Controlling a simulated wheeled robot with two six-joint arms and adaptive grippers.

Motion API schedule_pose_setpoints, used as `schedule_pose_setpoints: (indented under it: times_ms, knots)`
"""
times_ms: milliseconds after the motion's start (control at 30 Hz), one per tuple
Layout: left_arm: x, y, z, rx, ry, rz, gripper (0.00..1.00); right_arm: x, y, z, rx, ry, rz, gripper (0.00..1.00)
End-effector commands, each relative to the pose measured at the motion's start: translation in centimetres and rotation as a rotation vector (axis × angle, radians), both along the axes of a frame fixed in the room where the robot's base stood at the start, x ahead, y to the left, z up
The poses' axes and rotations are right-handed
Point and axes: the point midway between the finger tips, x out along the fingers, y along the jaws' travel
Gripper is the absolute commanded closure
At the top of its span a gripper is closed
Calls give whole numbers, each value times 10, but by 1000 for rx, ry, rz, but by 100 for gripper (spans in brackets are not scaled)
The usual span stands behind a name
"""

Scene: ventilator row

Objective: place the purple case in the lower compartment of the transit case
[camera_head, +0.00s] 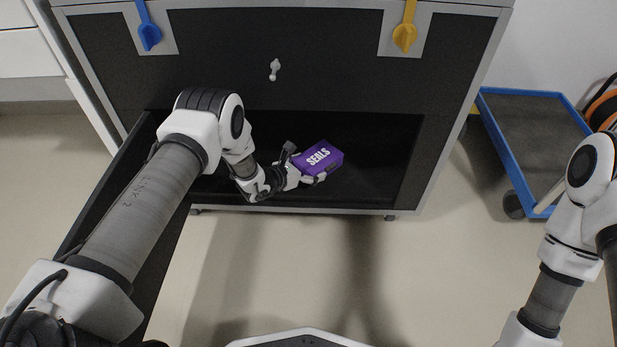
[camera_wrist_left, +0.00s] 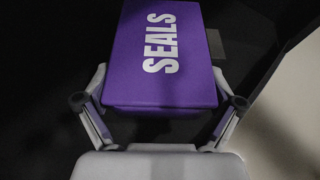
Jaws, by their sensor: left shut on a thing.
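The purple case (camera_head: 319,159), marked SEALS, is between the fingers of my left gripper (camera_head: 309,178) at the opening of the lower compartment (camera_head: 385,165) of the dark transit case (camera_head: 330,65). In the left wrist view the purple case (camera_wrist_left: 165,60) fills the upper middle, with a finger of my left gripper (camera_wrist_left: 160,118) on each side of it. The gripper is shut on it. I cannot tell whether the case touches the compartment floor. My right arm shows at the right edge of the head view, but its gripper is out of the frame.
A dark door panel (camera_head: 110,205) stands open at the left of the compartment. Blue (camera_head: 149,36) and yellow (camera_head: 405,37) latches and a small handle (camera_head: 275,70) are on the front above. A blue-edged trolley (camera_head: 530,130) stands at the right. The compartment's right side is clear.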

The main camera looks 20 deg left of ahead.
Motion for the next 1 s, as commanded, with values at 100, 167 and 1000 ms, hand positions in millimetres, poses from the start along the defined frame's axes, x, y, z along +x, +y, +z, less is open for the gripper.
schedule_pose_setpoints:
  times_ms: [100,167,1000]
  knots:
    - [-1,2,-21,0,2,3,50,0,0,-17,0,-1,-3,60]
    - [-1,2,-32,0,2,2,50,2,0,-26,-1,-5,-1,60]
    - [-2,2,-32,0,3,2,0,4,-1,-25,-3,-12,2,60]
